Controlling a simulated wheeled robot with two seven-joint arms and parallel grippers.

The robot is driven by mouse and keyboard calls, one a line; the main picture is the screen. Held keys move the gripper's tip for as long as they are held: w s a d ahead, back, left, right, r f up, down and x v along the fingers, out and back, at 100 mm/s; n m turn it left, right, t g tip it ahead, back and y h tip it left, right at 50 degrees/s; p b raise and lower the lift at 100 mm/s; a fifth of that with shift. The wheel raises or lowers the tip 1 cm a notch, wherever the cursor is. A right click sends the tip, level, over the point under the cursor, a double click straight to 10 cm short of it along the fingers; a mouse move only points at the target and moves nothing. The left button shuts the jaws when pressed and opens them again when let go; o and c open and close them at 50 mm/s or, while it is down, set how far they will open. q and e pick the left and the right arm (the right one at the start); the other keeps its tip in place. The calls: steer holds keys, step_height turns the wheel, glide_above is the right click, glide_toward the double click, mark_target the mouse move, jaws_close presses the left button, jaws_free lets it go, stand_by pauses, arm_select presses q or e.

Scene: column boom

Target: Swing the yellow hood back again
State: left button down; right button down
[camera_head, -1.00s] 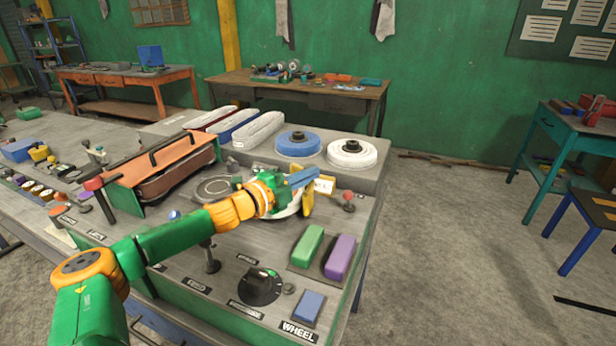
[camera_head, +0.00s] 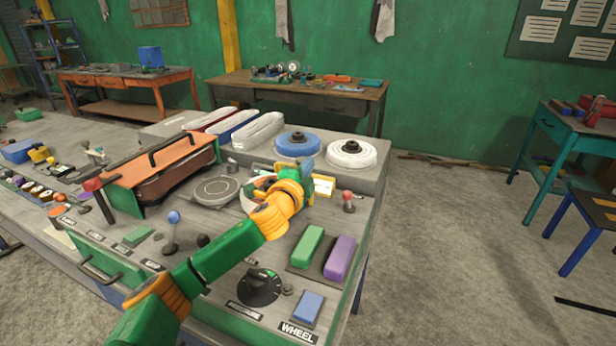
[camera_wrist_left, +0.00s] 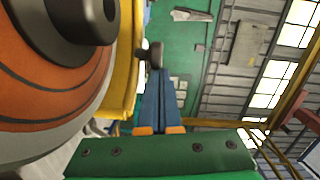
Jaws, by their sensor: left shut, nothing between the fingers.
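The yellow hood (camera_head: 323,186) shows in the head view just right of my left wrist, partly hidden by my arm. In the left wrist view the hood (camera_wrist_left: 124,62) is a yellow curved band along the edge of an orange wheel (camera_wrist_left: 45,105) with a dark hub. A dark knob (camera_wrist_left: 151,55) sticks out from the hood's side. My left gripper (camera_wrist_left: 163,85) is shut and empty, its blue fingers beside the hood and close to the knob. I cannot tell whether they touch. In the head view the fingers are mostly hidden behind my wrist.
A red-topped lever (camera_head: 348,200) stands right of the hood. Green (camera_head: 307,244) and purple (camera_head: 340,256) blocks lie in front, near a black dial (camera_head: 259,287). Blue (camera_head: 297,144) and white (camera_head: 352,154) discs sit behind. The floor to the right is mostly clear.

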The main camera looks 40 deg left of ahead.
arm_select(q)
steer(key=shift+w+a+n+g+y, duration=0.3)
steer(key=shift+a+n+y, duration=0.15)
steer(key=shift+a+y, duration=0.2)
steer(key=shift+w+a+n+g+y, duration=0.2)
steer(key=shift+a+n+g+y, duration=0.1)
steer(key=shift+a+n+y, duration=0.25)
arm_select(e)
steer(key=shift+w+a+r, duration=0.15)
steer(key=shift+w+a, duration=0.1)
steer(key=shift+a, duration=0.4)
steer(key=shift+d+r, duration=0.1)
